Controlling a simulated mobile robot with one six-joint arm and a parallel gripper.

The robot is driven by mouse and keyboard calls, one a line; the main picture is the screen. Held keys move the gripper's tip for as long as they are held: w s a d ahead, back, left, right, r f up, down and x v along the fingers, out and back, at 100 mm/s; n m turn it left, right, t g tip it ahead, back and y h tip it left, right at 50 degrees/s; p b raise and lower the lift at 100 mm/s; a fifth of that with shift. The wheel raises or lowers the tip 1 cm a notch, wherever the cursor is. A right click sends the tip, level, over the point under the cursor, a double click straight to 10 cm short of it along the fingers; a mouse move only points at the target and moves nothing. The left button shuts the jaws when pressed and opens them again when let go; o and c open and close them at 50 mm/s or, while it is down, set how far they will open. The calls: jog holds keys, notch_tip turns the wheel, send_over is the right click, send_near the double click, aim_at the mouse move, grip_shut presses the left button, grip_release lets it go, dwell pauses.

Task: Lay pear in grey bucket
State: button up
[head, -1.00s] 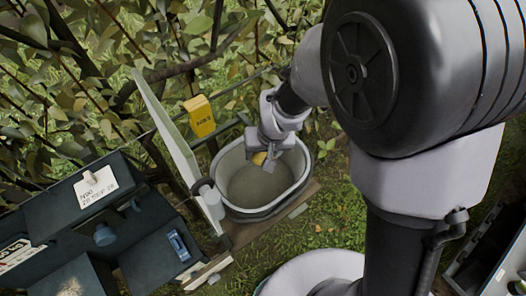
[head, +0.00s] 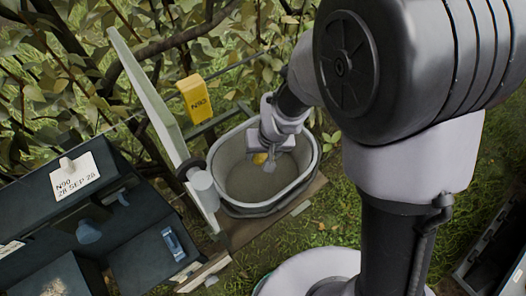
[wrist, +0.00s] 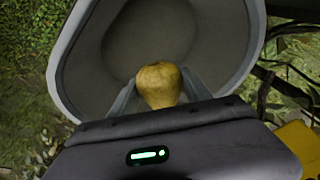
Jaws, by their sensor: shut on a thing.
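The yellow pear (wrist: 160,85) is held between the two fingers of my gripper (wrist: 158,92) in the wrist view. The grey bucket (head: 305,180) is an oval tub standing open side up on a wooden board. My gripper and the pear are over the bucket's opening. The bucket's rim (wrist: 252,45) also shows around the pear in the wrist view. The bucket looks empty where I can see in. How far the pear is above the bottom is hard to tell.
A yellow tag marked N90 (head: 194,93) hangs on a wire behind the bucket. Dark crates (head: 85,205) with a label are at left. Branches and leaves fill the back.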

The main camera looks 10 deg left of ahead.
jog(key=b, duration=1.2)
send_near(261, 177)
jog(key=x, duration=0.5)
jog(key=shift+w+a, duration=0.1)
jog(key=shift+f+b, duration=0.45)
jog(key=shift+b, duration=0.15)
jog(key=o, duration=1.6)
jog(key=p+v, duration=0.4)
jog(key=v, duration=1.4)
jog(key=s+d+r+m+t, duration=0.3)
jog(key=s+d+r+m, duration=0.1)
jog(key=d+r, duration=0.35)
jog(key=s+d+r+m+t, duration=0.35)
jog(key=d+r, duration=0.25)
jog(key=d, duration=0.3)
jog(key=f+b, duration=0.7)
jog(key=f, duration=0.1)
jog(key=s+f+g+b, duration=0.1)
jog(key=f+b, duration=0.6)
jog(key=f, duration=0.1)
jog(key=s+f+m+g+b, duration=0.1)
jog(key=f+b, duration=0.6)
jog(key=f, duration=0.1)
jog(key=shift+a+f+g, duration=0.25)
jog(key=shift+f, duration=0.15)
